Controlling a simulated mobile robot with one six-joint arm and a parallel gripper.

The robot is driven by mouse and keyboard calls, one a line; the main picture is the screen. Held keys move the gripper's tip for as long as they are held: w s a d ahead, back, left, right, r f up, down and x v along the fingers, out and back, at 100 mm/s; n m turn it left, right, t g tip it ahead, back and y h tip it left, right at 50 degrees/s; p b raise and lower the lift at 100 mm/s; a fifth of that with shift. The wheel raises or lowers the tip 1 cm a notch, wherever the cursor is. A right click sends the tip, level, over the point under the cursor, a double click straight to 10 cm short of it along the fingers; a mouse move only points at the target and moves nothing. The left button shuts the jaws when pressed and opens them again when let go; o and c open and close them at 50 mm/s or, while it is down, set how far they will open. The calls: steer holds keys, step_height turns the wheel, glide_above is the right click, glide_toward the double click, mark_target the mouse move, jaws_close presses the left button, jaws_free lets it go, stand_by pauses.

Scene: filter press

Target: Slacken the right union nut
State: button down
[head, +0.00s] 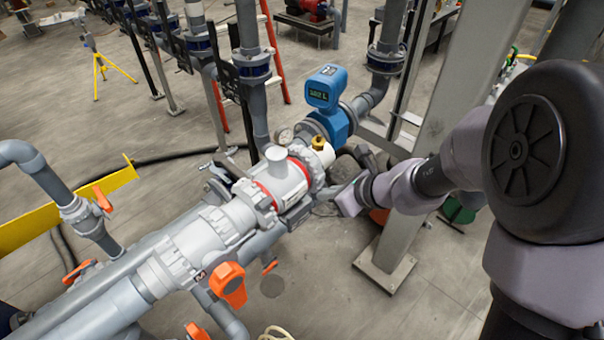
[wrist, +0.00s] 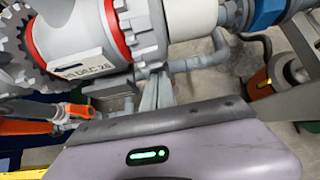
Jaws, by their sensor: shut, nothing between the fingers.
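The right union nut (head: 315,168) is a grey ribbed ring at the right end of the white filter body (head: 283,178), next to a red ring. In the wrist view the right union nut (wrist: 148,32) is at top centre, right of the red ring and the filter body's dated label. My gripper (head: 337,196) is just right of and below the nut in the head view. In the wrist view my gripper (wrist: 158,84) points up from the bottom, its narrow fingers shut and empty, below the nut. I cannot tell whether they touch anything.
A brass fitting (head: 318,143) and a blue flow meter (head: 325,90) stand close beyond the nut. A steel post (head: 435,115) rises behind my arm. Orange valve handles (head: 228,285) stick out at lower left. Grey pipes run below the filter body.

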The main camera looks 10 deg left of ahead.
steer(key=r+p+v, duration=0.1)
steer(key=p+v, duration=0.4)
steer(key=v, duration=0.2)
steer(key=shift+w+a+p, duration=0.3)
steer(key=shift+w+a, duration=0.1)
steer(key=shift+a, duration=0.05)
steer(key=shift+s+d, duration=0.1)
